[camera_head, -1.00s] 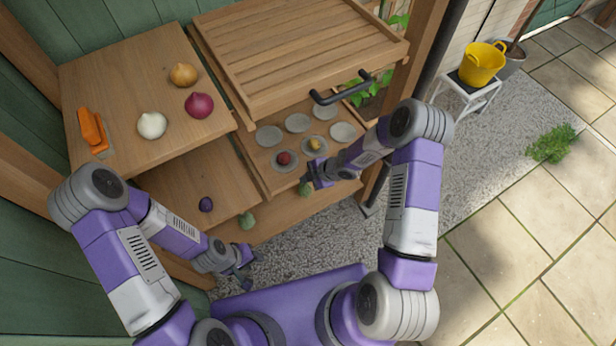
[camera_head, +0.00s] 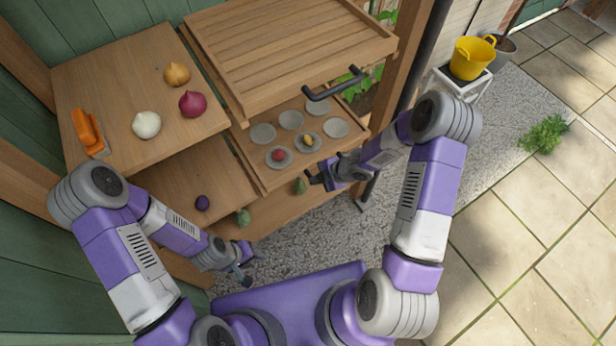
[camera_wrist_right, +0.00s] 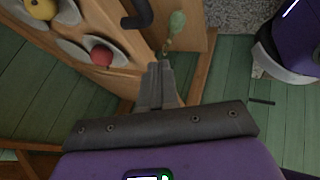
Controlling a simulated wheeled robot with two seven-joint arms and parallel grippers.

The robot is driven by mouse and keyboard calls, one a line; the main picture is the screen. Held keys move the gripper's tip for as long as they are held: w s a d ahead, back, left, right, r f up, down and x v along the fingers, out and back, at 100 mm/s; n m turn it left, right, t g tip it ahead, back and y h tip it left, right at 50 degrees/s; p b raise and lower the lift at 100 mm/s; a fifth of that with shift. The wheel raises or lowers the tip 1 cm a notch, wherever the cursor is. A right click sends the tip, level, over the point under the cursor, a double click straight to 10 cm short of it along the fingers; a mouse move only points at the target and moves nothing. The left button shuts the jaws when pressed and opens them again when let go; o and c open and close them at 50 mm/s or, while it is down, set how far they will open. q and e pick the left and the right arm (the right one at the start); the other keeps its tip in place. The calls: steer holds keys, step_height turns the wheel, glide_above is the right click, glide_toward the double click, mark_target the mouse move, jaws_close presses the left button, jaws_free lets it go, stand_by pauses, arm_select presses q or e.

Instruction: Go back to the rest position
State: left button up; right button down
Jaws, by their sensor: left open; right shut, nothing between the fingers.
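My left gripper (camera_head: 246,270) hangs low in front of the bench, open and empty, clear of the shelves. My right gripper (camera_head: 314,177) is just in front of the lower tray's front edge, near its right end. In the right wrist view its fingers (camera_wrist_right: 158,82) are shut together with nothing between them. The purple base (camera_head: 285,290) below both arms is mine.
A slatted lid with a dark handle (camera_head: 334,85) sits above a tray (camera_head: 262,178) of round dishes; two hold a red ball (camera_head: 278,154) and a yellow one (camera_head: 308,141). Bulbs (camera_head: 146,125) stand on the left shelf. A yellow bucket (camera_head: 469,60) stands right. Gravel in front is free.

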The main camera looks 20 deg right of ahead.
steer(key=p+v, duration=0.2)
steer(key=v, duration=0.3)
steer(key=shift+f, duration=0.1)
steer(key=s+a+f+m+g+h, duration=0.1)
steer(key=s+a+f+m, duration=0.2)
steer(key=s+m, duration=0.5)
steer(key=s+a+f+m+g+h, duration=0.1)
steer(key=s+a+m, duration=0.4)
steer(key=m, duration=0.9)
steer(key=shift+s+a+f+m+g, duration=0.15)
steer(key=shift+s+f+m+g, duration=0.25)
steer(key=shift+s+f+g, duration=0.95)
steer(key=shift+s+r+t, duration=0.2)
steer(key=shift+s+t, duration=0.15)
steer(key=shift+t, duration=0.2)
